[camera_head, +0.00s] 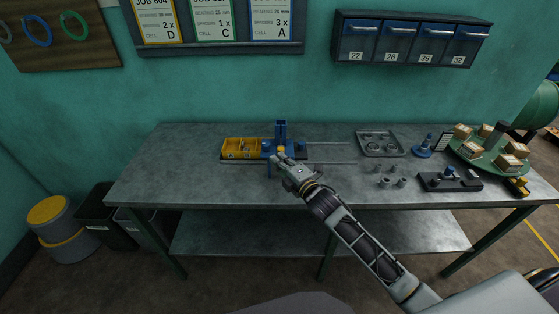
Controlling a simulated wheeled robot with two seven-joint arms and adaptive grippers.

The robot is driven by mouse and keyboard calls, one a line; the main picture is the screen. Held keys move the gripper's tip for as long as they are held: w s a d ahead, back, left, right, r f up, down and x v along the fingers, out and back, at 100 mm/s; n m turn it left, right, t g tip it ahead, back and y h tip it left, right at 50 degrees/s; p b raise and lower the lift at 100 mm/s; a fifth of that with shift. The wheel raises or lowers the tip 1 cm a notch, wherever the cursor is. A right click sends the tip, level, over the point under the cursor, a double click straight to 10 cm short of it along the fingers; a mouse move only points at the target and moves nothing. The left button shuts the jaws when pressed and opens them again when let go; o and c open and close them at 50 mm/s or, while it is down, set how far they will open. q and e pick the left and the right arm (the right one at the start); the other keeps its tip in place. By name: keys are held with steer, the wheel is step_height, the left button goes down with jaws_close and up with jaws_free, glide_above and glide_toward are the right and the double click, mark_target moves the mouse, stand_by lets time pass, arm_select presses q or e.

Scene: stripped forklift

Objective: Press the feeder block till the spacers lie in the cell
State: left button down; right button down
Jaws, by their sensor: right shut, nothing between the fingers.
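The feeder (281,129) is a blue upright block near the middle of the workbench, with a small yellow part at its front. A yellow tray (240,142) with labelled cells sits directly left of it; what lies inside the cells is too small to tell. My right gripper (274,161) is shut and empty, just in front of the feeder's lower part. Whether it touches the feeder I cannot tell, and it hides part of the feeder's base. My left gripper is out of view.
Thin rails (330,144) run right of the feeder. Several grey cylinders (385,183), a metal tray (381,143), a dark fixture (449,181) and a green round stand (480,155) with boxes occupy the right side. The left end of the workbench (165,160) is clear.

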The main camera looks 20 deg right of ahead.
mark_target(280, 148)
steer(key=shift+w, duration=0.1)
steer(key=shift+w+d, duration=0.25)
steer(key=shift+w, duration=0.6)
steer(key=shift+w+d, duration=0.3)
steer(key=shift+w, duration=0.55)
steer(key=shift+w+d, duration=0.25)
steer(key=shift+w, duration=0.6)
